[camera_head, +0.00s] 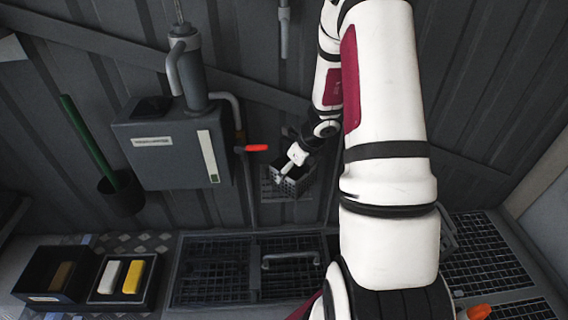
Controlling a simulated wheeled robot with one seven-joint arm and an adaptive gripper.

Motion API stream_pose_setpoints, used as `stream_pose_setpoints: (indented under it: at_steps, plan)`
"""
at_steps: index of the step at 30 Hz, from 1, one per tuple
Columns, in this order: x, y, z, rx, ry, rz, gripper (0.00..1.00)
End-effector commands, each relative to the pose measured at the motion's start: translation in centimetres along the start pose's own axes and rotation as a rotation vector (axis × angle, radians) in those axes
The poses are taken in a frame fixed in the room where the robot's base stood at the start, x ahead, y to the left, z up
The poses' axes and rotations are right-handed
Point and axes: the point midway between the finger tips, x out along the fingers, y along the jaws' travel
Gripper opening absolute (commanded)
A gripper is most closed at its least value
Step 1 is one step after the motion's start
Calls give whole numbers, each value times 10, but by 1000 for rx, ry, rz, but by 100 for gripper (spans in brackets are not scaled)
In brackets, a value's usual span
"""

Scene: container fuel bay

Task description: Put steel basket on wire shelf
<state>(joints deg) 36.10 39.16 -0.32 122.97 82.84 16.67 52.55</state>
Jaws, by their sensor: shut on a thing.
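My gripper (291,166) is at the back wall near the middle of the picture, at the far end of my arm. It is shut on the small dark steel basket (293,186), which has perforated sides and an open top. A dark wire grid (268,190), which looks like the wire shelf, shows on the wall at the basket's left and behind it. The basket overlaps this grid in the picture. I cannot tell whether it rests on the grid or hangs just above it. My arm hides the area to the right.
A grey wall unit (170,148) with pipes and a red-handled valve (256,148) is left of the basket. A green rod stands in a black holder (121,196). Below are a grated counter (215,275) with a handle, and black trays (122,300) holding blocks.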

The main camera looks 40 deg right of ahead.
Motion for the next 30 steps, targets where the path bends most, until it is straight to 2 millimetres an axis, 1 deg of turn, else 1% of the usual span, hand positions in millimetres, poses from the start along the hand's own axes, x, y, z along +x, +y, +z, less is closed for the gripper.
stream_pose_setpoints:
  at_steps: [1, 3, 6, 9, 14, 22, 30]
  plan:
    - [4, -4, 12, -5, 0, 1, 53]
    - [11, -10, 24, -6, 0, 0, 53]
    - [19, -16, 36, -4, 0, -1, 53]
    - [23, -19, 43, -3, 0, 0, 53]
    - [30, -20, 43, 1, 1, 0, 53]
    - [57, -21, 31, 1, 0, 0, 53]
    - [56, -21, 32, -1, 0, -1, 53]
